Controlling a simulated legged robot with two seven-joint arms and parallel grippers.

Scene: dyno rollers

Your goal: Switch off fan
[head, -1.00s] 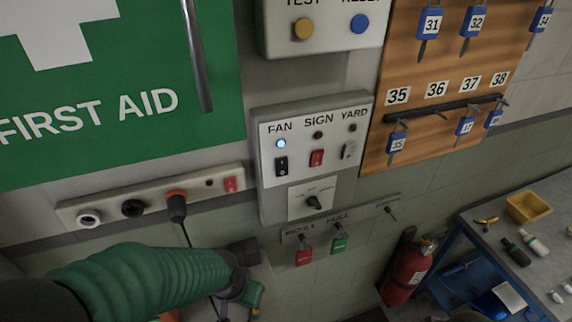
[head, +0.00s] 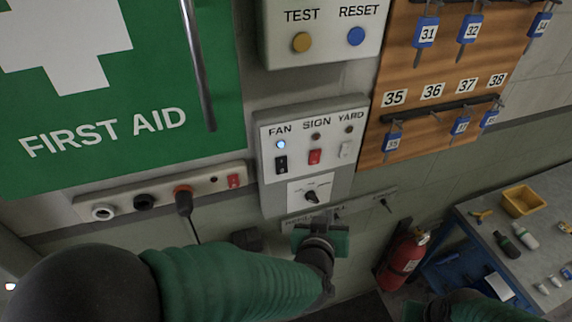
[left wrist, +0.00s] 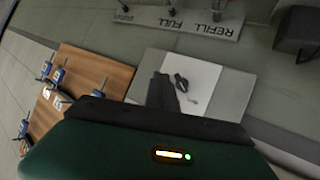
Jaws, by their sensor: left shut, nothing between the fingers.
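The grey switch box (head: 312,110) is on the wall in the middle of the head view. The fan switch (head: 281,164) is a black rocker under the FAN label, and the fan light (head: 281,145) above it glows blue-white. My left gripper (head: 318,238) is below the box, beneath the selector knob (head: 312,197), apart from the fan switch. In the left wrist view its dark fingers (left wrist: 163,92) are shut and empty before the knob's white plate (left wrist: 190,75). The gripper body hides the fan switch there. My right gripper (head: 414,311) shows only partly at the bottom right; its fingers are hidden.
Beside the fan switch are a red SIGN switch (head: 314,157) and a white YARD switch (head: 347,150). A TEST/RESET panel (head: 330,30) is above. A key board (head: 400,90) is right. A metal bar (head: 199,65) hangs left. Below right are an extinguisher (head: 402,259) and workbench (head: 520,235).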

